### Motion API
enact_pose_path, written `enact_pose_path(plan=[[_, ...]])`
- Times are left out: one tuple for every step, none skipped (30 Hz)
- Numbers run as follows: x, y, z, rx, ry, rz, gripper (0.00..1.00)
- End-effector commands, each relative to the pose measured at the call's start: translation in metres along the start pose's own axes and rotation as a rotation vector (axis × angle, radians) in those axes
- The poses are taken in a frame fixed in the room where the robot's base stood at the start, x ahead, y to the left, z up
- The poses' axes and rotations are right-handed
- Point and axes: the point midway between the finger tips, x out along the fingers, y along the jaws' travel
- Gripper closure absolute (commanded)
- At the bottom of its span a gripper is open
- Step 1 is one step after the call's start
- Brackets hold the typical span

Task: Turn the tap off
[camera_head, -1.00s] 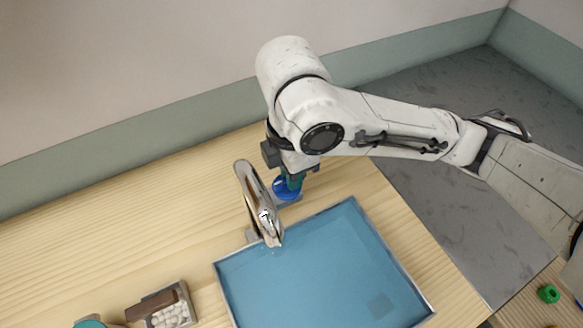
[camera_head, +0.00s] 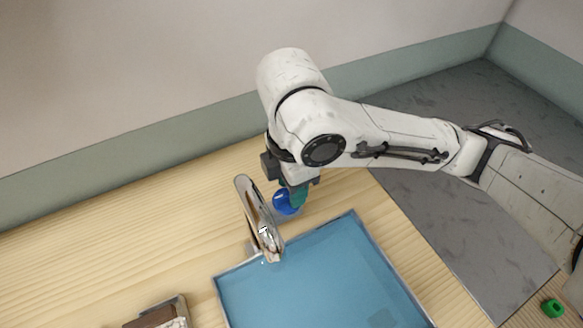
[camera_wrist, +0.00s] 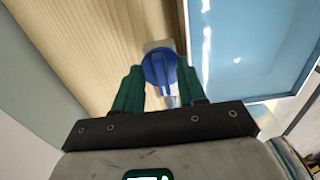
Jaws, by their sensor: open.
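The tap's curved chrome spout (camera_head: 258,220) stands at the back edge of the blue basin (camera_head: 310,285) in the head view. Its round blue knob (camera_head: 283,204) is just right of the spout, partly hidden by my gripper (camera_head: 297,192). In the wrist view the blue knob (camera_wrist: 158,72) has a raised grip bar and lies between the tips of my gripper (camera_wrist: 159,66). The teal fingers are open, one on each side of the knob. I cannot tell whether they touch it, or whether water runs.
A brown block and a small grey tray (camera_head: 180,306) are at the bottom left of the wooden counter (camera_head: 110,255). A wall runs behind the counter. A green ring-like object (camera_head: 552,308) lies at the far right. The counter left of the tap is clear.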

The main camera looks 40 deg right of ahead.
Motion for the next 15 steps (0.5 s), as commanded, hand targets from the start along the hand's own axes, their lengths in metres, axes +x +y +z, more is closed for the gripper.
enact_pose_path(plan=[[-0.008,0.001,0.0,-0.002,-0.001,0.003,0.6],[-0.013,0.001,0.0,-0.002,-0.001,0.005,0.6],[-0.02,0.001,0.0,-0.002,-0.002,0.005,0.6],[-0.026,0.001,0.0,-0.003,-0.002,0.006,0.6],[-0.032,0.001,0.0,-0.004,-0.002,0.006,0.6],[-0.04,0.001,0.0,-0.003,-0.002,0.006,0.6],[-0.046,0.001,0.0,-0.003,-0.003,0.006,0.6],[-0.052,0.001,0.0,-0.003,-0.002,0.006,0.6],[-0.059,0.001,0.0,-0.001,-0.003,0.006,0.6],[-0.065,0.001,0.0,-0.002,-0.002,0.005,0.6],[-0.07,0.001,0.0,-0.002,-0.002,0.006,0.6],[-0.076,0.001,0.0,-0.002,-0.002,0.005,0.6],[-0.081,0.001,0.0,-0.002,-0.001,0.005,0.6],[-0.084,0.001,0.0,-0.001,-0.002,0.004,0.6],[-0.089,0.001,0.0,-0.001,-0.001,0.004,0.6]])
